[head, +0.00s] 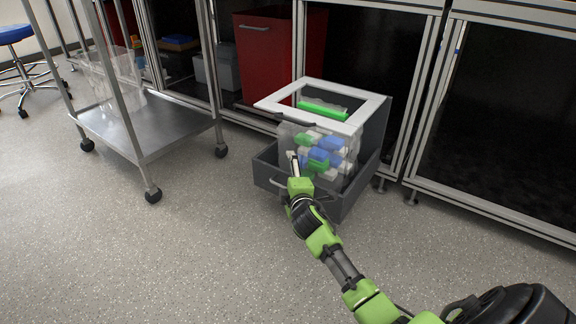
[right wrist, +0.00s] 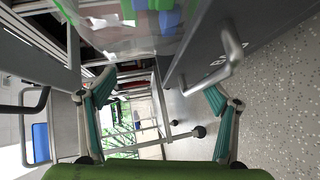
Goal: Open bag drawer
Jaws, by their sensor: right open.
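The grey bag drawer (head: 348,203) stands low on the floor in front of the cabinets, under a unit with a white-framed top (head: 373,107). It stands out, with its inside partly showing. A clear bag (head: 295,139) with blue, green and white items shows above it. The drawer's metal handle (head: 278,184) is on its front; in the right wrist view the handle (right wrist: 234,50) lies just beyond the right-hand finger. My right gripper (head: 293,163) is at the drawer's front, open, with nothing seen between its fingers. My left gripper is out of view.
A steel cart (head: 150,125) on casters stands to the left. A red bin (head: 268,60) is behind, in the cabinet bay. Dark-panelled cabinets (head: 500,120) line the right. The floor (head: 150,260) in front is clear. A blue stool (head: 15,34) is far left.

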